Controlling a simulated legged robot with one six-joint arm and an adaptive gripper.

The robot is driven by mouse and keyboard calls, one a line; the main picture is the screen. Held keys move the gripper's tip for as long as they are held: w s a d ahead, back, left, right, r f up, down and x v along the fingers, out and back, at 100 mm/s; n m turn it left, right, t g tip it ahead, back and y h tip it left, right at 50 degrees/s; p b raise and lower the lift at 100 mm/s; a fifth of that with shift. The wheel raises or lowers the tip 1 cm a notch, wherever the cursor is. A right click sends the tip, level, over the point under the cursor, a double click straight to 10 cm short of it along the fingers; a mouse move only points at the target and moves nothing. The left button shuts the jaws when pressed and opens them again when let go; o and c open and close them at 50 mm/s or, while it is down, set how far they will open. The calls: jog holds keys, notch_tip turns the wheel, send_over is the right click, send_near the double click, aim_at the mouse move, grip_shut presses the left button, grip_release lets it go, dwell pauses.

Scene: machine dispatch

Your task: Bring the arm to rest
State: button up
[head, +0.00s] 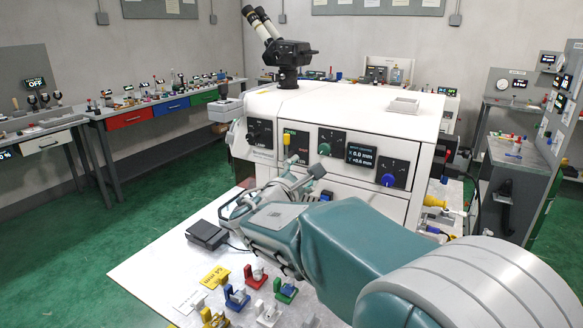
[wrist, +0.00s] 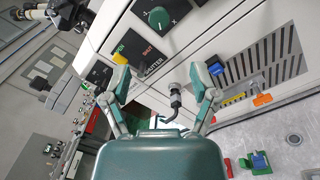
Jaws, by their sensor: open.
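My arm reaches from the lower right of the head view toward the front of a white machine (head: 345,110). My gripper (head: 275,190) is at its end, low before the machine's front panel and partly hidden by my own arm. In the wrist view my gripper (wrist: 163,80) has its two fingers spread wide with nothing held between them. A dark hooked lever with a grey stem (wrist: 174,95) shows between the fingers, beyond them. I cannot tell the distance between it and the fingers. The left finger overlaps the panel near the yellow shutter lever (wrist: 118,58).
The panel bears a green knob (head: 324,149), a blue knob (head: 388,180) and a display (head: 361,155). A black pedal (head: 207,235) and several coloured holders (head: 237,297) stand on the white table (head: 150,270) below my arm. Benches line the walls; green floor lies open at left.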

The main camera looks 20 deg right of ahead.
jog(key=s+d+f+m+g+y, duration=0.25)
jog(key=s+m+g, duration=0.2)
jog(key=s, duration=0.45)
jog(key=s+d+f+m+g+y, duration=0.1)
jog(key=s+d+f+m+g, duration=0.25)
jog(key=s+m, duration=0.4)
jog(key=s+a+f+m+y, duration=0.3)
jog(key=s+a+y, duration=0.1)
jog(key=s, duration=0.3)
jog(key=s+a+f+m+y, duration=0.3)
jog(key=s+a+f+y, duration=0.1)
jog(key=s+a+y, duration=0.1)
jog(key=shift+s+a+m, duration=0.3)
jog(key=shift+s+a, duration=0.6)
jog(key=shift+s, duration=0.3)
